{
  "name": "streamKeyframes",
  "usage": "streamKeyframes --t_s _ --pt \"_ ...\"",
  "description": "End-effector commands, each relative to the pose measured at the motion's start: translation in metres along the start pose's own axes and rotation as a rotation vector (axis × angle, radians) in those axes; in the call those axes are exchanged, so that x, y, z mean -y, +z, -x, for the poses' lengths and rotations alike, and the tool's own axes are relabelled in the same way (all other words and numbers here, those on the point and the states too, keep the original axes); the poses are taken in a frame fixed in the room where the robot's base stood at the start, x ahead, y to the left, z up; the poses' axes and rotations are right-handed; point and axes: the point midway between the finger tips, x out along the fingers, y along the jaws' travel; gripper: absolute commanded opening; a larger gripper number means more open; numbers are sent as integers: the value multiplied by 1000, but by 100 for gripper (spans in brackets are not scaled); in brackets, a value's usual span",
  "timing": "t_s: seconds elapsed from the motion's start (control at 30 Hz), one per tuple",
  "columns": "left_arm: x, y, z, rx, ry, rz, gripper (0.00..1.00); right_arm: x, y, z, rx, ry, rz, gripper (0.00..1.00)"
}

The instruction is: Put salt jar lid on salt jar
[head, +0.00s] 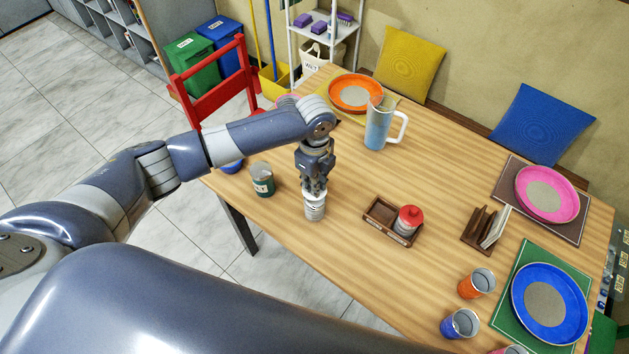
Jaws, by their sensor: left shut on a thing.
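The salt jar (315,212), a small whitish jar, stands upright near the table's front edge, left of the wooden caddy. My left gripper (315,187) points straight down over it and is shut on the white salt jar lid (314,196). The lid is at the jar's mouth, partly hidden by the fingers. I cannot tell whether it is fully seated. My right gripper is not in view.
A wooden caddy (380,215) to the right holds a red-lidded jar (408,220). A dark green jar (262,180) stands to the left. A blue pitcher (378,128) is behind. Napkin holder, cups and plates are at the right. The table between pitcher and caddy is clear.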

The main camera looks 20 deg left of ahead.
Motion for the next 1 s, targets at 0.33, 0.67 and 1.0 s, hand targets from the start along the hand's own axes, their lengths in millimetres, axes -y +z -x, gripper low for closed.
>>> streamKeyframes --t_s 0.33,0.67,1.0 --pt "0 0 0 0 0 0 1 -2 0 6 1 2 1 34" --pt "0 0 -1 0 0 0 1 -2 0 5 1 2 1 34" --pt "0 0 -1 0 0 0 22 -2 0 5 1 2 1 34"
